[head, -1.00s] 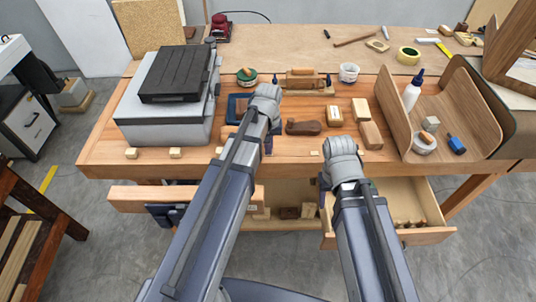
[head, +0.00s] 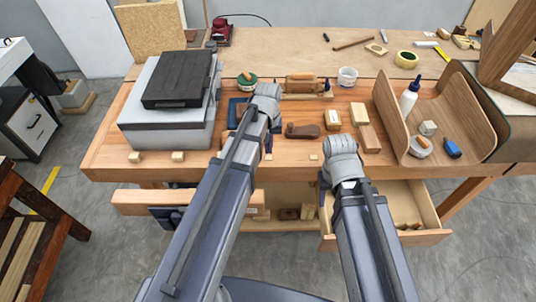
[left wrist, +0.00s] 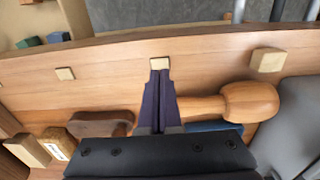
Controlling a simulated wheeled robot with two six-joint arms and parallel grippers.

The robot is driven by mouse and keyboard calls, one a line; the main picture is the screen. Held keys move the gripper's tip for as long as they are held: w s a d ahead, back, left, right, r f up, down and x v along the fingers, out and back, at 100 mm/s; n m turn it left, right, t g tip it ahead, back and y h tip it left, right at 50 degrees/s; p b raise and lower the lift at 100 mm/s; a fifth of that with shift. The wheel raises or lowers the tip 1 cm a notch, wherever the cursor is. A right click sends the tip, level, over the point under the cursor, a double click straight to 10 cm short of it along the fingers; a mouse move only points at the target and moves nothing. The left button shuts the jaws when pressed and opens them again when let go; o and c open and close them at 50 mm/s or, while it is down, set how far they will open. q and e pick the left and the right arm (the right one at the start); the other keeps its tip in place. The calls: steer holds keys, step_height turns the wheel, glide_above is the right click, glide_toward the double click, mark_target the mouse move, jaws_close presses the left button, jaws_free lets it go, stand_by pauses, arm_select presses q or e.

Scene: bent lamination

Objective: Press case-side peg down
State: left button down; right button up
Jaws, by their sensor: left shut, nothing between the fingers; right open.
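Small pale square pegs line the front of the bench top. Two, one (head: 135,157) and another (head: 178,156), stand before the grey case (head: 165,132); a lower one (head: 313,157) is further right. My left gripper (left wrist: 158,72) points down, shut and empty, with its fingertips right by a low peg (left wrist: 160,62). The left wrist view also shows a taller peg (left wrist: 268,60) on the case's side and a low peg (left wrist: 65,74) on the other side. I cannot tell whether the tips touch the peg. My right gripper (head: 323,187) is open, mostly hidden by its arm, in front of the bench edge.
A wooden mallet (left wrist: 240,103) lies close beside my left fingers. A brown wooden block (head: 303,131) and pale blocks lie right of the left gripper. A curved wooden piece (head: 390,115) stands at right. An open drawer (head: 425,210) juts out below the bench.

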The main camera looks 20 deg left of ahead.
mark_target(268, 157)
arm_select(q)
step_height(268, 157, up, 5)
steer(key=p, duration=0.4)
steer(key=shift+f, duration=0.1)
stand_by(0.8)
steer(key=s+d+m+y, duration=0.1)
steer(key=s+d+m, duration=0.6)
steer(key=s+d, duration=0.3)
steer(key=s, duration=0.4)
steer(key=shift+s+d, duration=0.15)
steer(key=shift+d, duration=0.1)
